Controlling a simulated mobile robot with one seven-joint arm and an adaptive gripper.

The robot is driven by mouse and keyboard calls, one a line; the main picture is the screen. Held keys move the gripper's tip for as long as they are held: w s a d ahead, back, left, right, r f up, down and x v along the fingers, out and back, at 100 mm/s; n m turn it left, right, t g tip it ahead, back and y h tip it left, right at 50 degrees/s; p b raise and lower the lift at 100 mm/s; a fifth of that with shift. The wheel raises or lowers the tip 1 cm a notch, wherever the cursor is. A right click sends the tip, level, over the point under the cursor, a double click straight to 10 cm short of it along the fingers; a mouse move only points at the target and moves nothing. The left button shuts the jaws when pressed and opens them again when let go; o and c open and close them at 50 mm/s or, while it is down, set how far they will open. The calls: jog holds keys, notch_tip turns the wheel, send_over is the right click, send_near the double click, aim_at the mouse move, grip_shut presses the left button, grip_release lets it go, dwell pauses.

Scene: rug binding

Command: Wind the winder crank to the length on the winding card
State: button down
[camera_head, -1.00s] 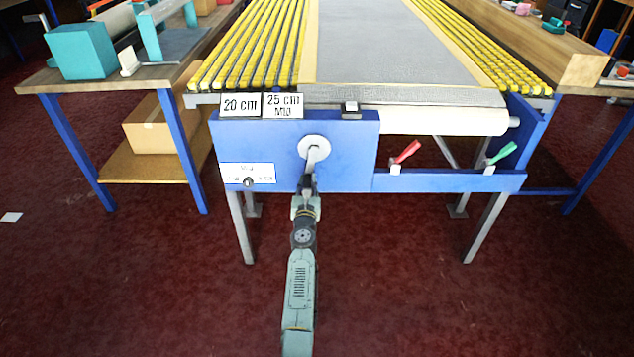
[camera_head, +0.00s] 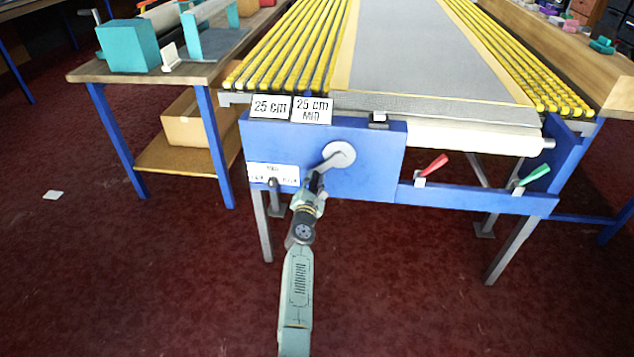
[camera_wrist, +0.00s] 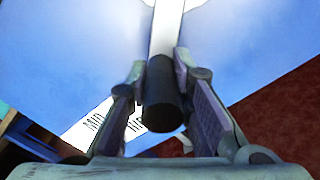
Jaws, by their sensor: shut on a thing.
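The winder crank has a round grey hub (camera_head: 339,154) on the blue front panel (camera_head: 375,170). Its arm points down and to the left from the hub. My gripper (camera_head: 315,187) is shut on the crank's handle, a dark knob (camera_wrist: 162,97) that shows between my two fingers in the wrist view. Two cards stand on top of the panel. The left card (camera_head: 270,106) reads "25 cm" and the right one, the winding card (camera_head: 312,110), reads "25 cm MIN".
A small labelled plate (camera_head: 273,175) and a lever (camera_head: 274,190) sit left of the crank. A red-handled clamp (camera_head: 432,168) and a green-handled one (camera_head: 533,178) stand on the rail at right. A pale roll (camera_head: 470,137) lies behind. A side table (camera_head: 90,75) stands at left.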

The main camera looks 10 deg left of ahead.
jog(key=shift+a+r, duration=0.3)
jog(key=shift+a, duration=0.4)
jog(key=c, duration=1.4)
grip_release()
jog(key=shift+d, duration=0.1)
